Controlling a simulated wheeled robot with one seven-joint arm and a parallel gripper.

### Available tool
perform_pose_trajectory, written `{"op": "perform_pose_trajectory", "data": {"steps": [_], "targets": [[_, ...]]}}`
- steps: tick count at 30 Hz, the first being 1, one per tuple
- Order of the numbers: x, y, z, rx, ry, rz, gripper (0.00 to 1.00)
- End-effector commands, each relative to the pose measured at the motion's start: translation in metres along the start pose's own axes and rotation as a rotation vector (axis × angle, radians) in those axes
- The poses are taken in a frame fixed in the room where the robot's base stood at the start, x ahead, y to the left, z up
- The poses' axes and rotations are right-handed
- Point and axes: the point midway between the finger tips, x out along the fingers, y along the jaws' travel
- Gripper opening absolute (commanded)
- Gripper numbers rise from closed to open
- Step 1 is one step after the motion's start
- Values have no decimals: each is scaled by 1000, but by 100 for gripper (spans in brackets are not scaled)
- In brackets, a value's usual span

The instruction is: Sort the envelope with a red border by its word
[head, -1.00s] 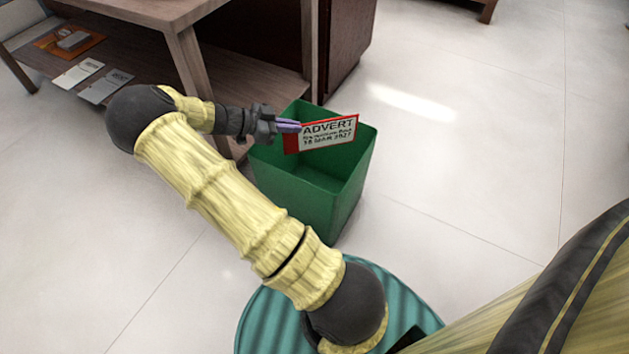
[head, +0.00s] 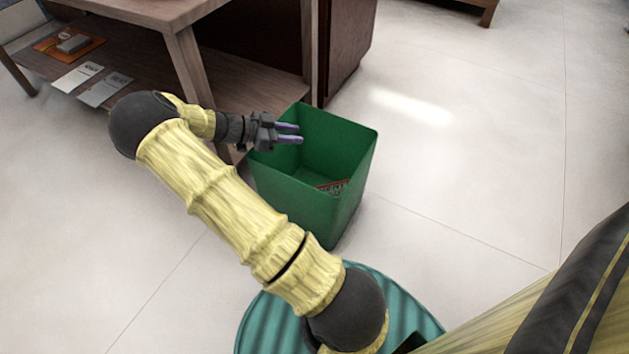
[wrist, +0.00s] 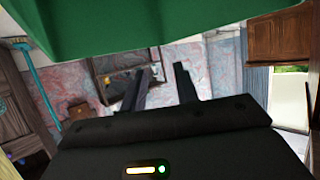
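The red-bordered envelope (head: 332,187) lies low inside the green bin (head: 357,188). Only part of it shows above the bin's front wall, and its word cannot be read now. My gripper (head: 298,134) is over the left side of the bin's opening, with its two purple fingertips apart and nothing between them. In the wrist view the two dark fingers (wrist: 160,88) are also spread and empty, and the green bin wall (wrist: 150,20) fills the top.
A wooden desk (head: 185,50) stands behind and left of the bin. Its lower shelf holds two cards (head: 90,82) and an orange tray (head: 45,47) with a grey block. Pale tiled floor is clear to the right.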

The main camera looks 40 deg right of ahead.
Motion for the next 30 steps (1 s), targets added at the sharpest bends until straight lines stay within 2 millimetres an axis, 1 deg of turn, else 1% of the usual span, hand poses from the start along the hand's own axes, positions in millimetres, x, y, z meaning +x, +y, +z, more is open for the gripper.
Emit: {"op": "perform_pose_trajectory", "data": {"steps": [5, 12, 15, 19, 30], "targets": [[-17, -1, -3, -1, 1, -3, 30], [-57, 0, -3, -1, 1, -4, 30], [-69, 0, -2, -1, 1, -3, 30], [-75, 0, 0, -1, 1, -1, 30], [-74, 0, 0, 0, 0, -1, 30]]}}
